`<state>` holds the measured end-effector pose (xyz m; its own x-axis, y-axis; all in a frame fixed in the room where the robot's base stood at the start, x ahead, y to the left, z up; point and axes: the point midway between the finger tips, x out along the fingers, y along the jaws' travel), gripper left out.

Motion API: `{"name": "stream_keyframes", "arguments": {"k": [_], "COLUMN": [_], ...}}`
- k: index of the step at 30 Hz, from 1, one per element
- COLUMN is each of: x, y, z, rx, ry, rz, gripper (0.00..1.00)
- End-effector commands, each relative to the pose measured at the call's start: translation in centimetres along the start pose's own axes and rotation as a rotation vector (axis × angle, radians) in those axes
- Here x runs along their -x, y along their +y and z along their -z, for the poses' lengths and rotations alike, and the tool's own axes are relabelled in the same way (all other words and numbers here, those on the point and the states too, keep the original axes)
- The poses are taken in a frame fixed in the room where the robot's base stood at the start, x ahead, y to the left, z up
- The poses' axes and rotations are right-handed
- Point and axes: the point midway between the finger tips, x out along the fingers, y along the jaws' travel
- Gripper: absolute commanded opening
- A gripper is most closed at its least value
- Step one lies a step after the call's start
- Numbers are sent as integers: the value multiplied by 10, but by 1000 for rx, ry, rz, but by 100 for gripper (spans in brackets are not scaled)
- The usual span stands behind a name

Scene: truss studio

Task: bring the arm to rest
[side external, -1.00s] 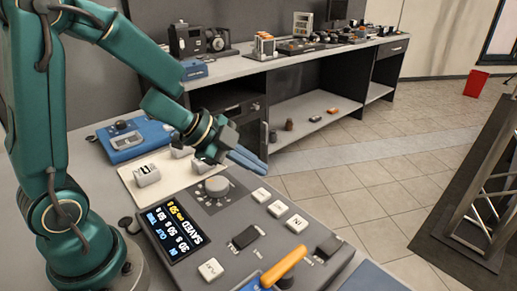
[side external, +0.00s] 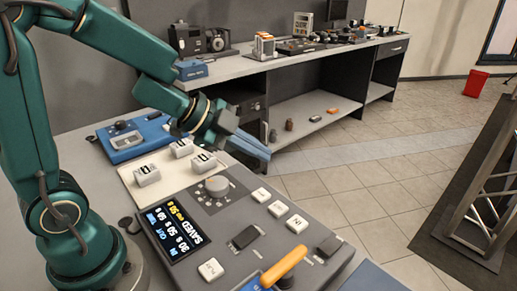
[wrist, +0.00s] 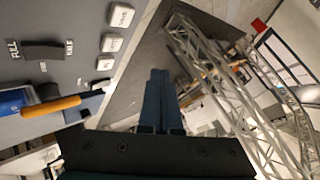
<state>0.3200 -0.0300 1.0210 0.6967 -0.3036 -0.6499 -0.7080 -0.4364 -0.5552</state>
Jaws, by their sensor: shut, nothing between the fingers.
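My gripper (side external: 254,148) is shut with nothing in it. In the side external view its blue fingers are held in the air above the far edge of the grey control panel (side external: 215,228), apart from it. In the wrist view the shut fingers (wrist: 158,90) point out past the panel edge, over the floor. The panel carries a lit screen (side external: 173,232) reading SAVED, a grey knob (side external: 217,186), several white buttons and an orange-handled lever (side external: 284,266).
White blocks (side external: 147,175) stand on a cream board left of the panel, with a blue device (side external: 134,138) behind. A back bench (side external: 290,55) holds several instruments. A metal truss (side external: 490,190) stands at the right. The tiled floor between is clear.

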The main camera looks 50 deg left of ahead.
Motion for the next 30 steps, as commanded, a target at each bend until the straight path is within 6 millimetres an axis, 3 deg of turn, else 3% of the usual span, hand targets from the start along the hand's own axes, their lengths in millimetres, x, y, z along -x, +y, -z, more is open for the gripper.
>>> {"name": "stream_keyframes", "arguments": {"k": [3, 5, 8, 11, 14, 19, 24, 27, 30], "x": [25, 42, 68, 92, 109, 123, 125, 125, 126], "y": [-29, -45, -62, -63, -50, 2, 63, 90, 104], "z": [26, 33, 32, 23, 10, -5, -2, 2, 5], "rx": [78, 154, 297, 457, 628, 908, 1088, 1137, 1144], "ry": [39, 36, 6, -44, -112, -241, -358, -418, -452], "rz": [183, 299, 455, 553, 591, 501, 287, 169, 101], "gripper": [0, 0, 0, 0, 0, 0, 0, 0, 0]}}
